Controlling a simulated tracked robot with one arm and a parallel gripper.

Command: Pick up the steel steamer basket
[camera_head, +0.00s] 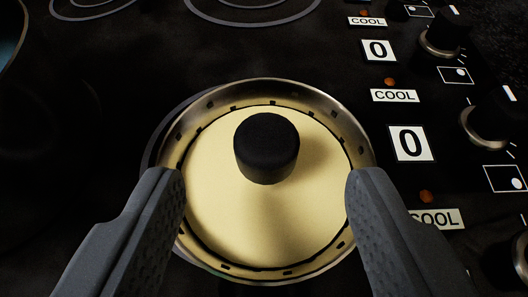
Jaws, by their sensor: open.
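The steel steamer basket (263,90) is a round, shiny bowl with dark slots around its inner wall. It stands on the black stove top, near the middle of the view. A pale gold disc (230,215) with a black knob (266,148) fills its inside; I cannot tell whether the disc is a lid or part of the basket. My gripper (266,176) is open, with one grey finger over the left side of the rim and one over the right. The fingers hide parts of both sides. I cannot tell whether they touch the rim.
The black stove top (70,160) has burner rings (250,22) at the far side. On the right is a control strip with knobs (488,125), "0" displays (411,143) and "COOL" labels (395,95). A curved rim edge shows at the upper left. The stove's left side looks clear.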

